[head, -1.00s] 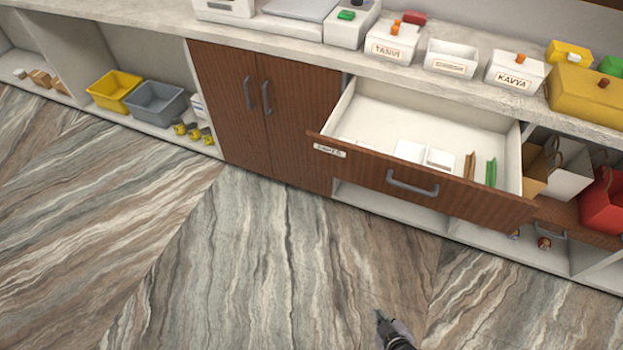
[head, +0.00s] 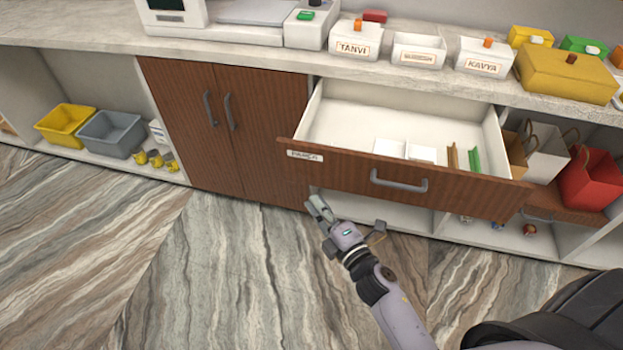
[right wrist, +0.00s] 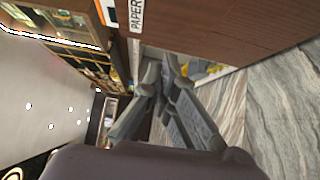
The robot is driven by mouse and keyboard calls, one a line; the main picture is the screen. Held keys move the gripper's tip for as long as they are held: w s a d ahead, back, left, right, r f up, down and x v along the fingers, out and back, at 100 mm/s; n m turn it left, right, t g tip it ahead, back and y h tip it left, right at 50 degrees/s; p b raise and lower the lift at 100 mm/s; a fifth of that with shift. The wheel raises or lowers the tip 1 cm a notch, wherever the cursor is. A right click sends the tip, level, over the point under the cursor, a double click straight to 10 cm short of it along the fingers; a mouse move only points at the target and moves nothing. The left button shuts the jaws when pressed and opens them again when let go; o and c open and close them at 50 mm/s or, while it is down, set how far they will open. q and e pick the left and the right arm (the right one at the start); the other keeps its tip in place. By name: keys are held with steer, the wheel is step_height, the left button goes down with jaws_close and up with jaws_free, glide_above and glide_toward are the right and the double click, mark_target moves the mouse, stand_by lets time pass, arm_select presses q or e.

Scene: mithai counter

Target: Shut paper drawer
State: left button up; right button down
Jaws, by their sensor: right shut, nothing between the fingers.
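The paper drawer (head: 400,177) is pulled well out from under the counter. It has a brown wood front, a grey bar handle (head: 399,182) and a small white label (head: 305,156) at its left end. White paper stacks and brown and green upright pieces lie inside. The label also shows in the right wrist view (right wrist: 136,14), reading PAPER. My right gripper (head: 318,207) is shut and empty, in front of and below the drawer's left end, apart from the handle. Its fingers also show in the right wrist view (right wrist: 165,78). My left gripper is out of view.
A closed two-door cabinet (head: 177,125) is left of the drawer. The countertop (head: 250,50) above carries white name boxes (head: 355,42) and a yellow box (head: 567,72). Paper bags (head: 588,178) stand on the right shelf. The floor (head: 230,270) in front is clear.

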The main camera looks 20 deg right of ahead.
mark_target(304, 168)
steer(key=shift+w+d+p, duration=0.15)
steer(key=shift+w+d, duration=0.1)
steer(key=shift+w, duration=0.95)
steer(key=shift+w+d+p, duration=0.1)
steer(key=shift+w+d, duration=0.1)
steer(key=shift+w, duration=1.05)
steer(key=shift+w+d+p, duration=0.15)
steer(key=shift+w+d, duration=0.1)
steer(key=shift+w, duration=0.95)
steer(key=shift+d, duration=0.15)
